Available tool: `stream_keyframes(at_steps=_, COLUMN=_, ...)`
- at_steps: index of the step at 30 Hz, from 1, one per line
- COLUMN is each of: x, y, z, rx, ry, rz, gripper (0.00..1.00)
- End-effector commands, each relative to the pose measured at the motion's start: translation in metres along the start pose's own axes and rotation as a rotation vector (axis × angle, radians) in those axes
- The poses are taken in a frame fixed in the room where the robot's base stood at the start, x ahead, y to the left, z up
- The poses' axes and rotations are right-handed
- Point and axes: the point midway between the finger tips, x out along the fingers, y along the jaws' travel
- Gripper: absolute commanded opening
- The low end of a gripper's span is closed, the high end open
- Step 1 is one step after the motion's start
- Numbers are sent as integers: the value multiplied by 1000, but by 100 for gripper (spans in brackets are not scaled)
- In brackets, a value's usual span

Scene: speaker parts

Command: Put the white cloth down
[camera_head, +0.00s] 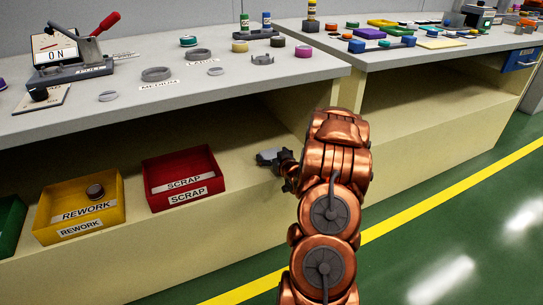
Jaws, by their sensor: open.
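I cannot make out a white cloth for certain in this view. A pale flat sheet (440,43) lies on the right bench, but it is too small to tell if it is cloth. My gripper (268,156) is open and points left, in front of the lower shelf to the right of the red SCRAP bin. My copper arm hides part of the gripper and the bench behind it. A small grey shape shows at the fingers; I see no cloth held there.
The red SCRAP bin (164,188), the yellow REWORK bin (53,222) with a round part inside, and a green bin (8,220) stand on the lower shelf. A lever press (82,72) and rings stand on the left bench top (110,121). The green floor is clear at right.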

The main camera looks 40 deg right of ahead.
Motion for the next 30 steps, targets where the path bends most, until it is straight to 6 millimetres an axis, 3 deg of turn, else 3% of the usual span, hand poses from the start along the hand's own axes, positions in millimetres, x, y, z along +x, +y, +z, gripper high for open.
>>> stream_keyframes(at_steps=5, x=-18, y=1, z=-3, rx=0, ry=1, rz=0, gripper=100)
stream_keyframes(at_steps=21, x=-106, y=0, z=-1, rx=1, ry=-3, rz=1, gripper=100)
stream_keyframes(at_steps=30, x=-120, y=0, z=-1, rx=-1, ry=1, rz=0, gripper=100)
